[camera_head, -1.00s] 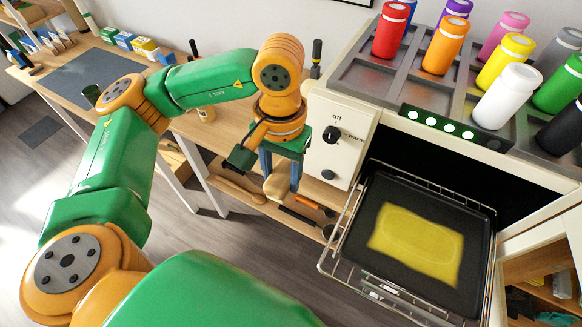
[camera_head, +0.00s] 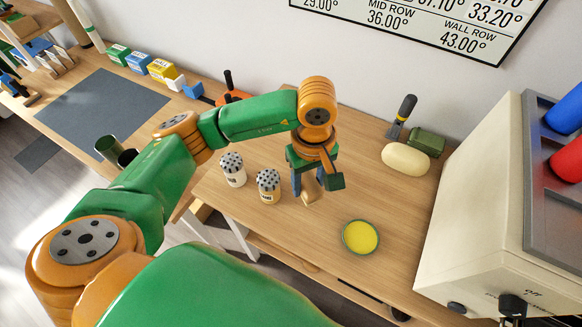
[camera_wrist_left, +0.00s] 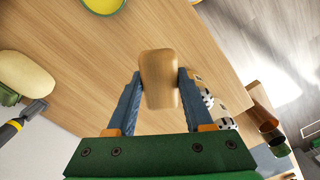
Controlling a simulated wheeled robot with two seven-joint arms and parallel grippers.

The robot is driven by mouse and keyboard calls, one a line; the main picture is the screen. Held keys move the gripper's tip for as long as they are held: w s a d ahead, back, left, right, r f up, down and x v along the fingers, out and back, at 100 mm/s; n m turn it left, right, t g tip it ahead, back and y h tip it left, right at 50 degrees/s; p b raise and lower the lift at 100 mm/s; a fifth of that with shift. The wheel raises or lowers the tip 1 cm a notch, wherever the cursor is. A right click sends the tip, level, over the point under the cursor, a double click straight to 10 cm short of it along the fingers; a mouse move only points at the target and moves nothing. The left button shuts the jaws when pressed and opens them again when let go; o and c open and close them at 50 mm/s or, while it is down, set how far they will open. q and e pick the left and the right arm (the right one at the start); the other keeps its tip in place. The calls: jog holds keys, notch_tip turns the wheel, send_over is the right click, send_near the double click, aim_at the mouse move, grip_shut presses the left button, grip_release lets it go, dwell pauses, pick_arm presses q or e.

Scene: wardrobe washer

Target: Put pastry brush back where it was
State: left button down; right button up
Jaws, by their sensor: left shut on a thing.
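My left gripper (camera_head: 309,189) is above the wooden counter, just right of two shakers. Its blue fingers are shut on a pale wooden piece, which I take to be the pastry brush (camera_head: 311,198). The brush also shows in the left wrist view (camera_wrist_left: 158,82), as a rounded wooden block between the fingertips. Its bristles cannot be made out, and I cannot tell whether it touches the counter. A green-rimmed bowl of yellow liquid (camera_head: 360,237) stands to the right of the gripper. My right gripper is not in view.
Two dotted-lid shakers (camera_head: 232,168) (camera_head: 268,185) stand close left of the gripper. A dough loaf (camera_head: 405,159), green box (camera_head: 428,141) and black-handled tool (camera_head: 403,112) lie at the back. The cream oven (camera_head: 475,200) stands right. Counter between gripper and loaf is clear.

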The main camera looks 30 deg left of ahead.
pick_arm(q)
jog(key=shift+d+f+n, duration=0.7)
jog(key=shift+d+n, duration=0.1)
jog(key=shift+n, duration=0.4)
jog(key=shift+s+d+n, duration=0.25)
jog(key=shift+d+n, duration=0.05)
jog(key=shift+d, duration=0.1)
jog(key=shift+w+a+f, duration=0.1)
jog(key=shift+a, duration=0.1)
jog(key=shift+w+a+f+b, duration=0.1)
jog(key=shift+f+b, duration=0.05)
jog(key=shift+b, duration=0.2)
notch_tip(320, 180, down, 7)
jog(key=b, duration=0.8)
jog(key=shift+f+b, duration=0.35)
jog(key=shift+b, duration=0.25)
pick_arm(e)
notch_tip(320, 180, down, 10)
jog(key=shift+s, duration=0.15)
pick_arm(q)
jog(key=shift+f+b, duration=0.35)
jog(key=shift+b, duration=0.05)
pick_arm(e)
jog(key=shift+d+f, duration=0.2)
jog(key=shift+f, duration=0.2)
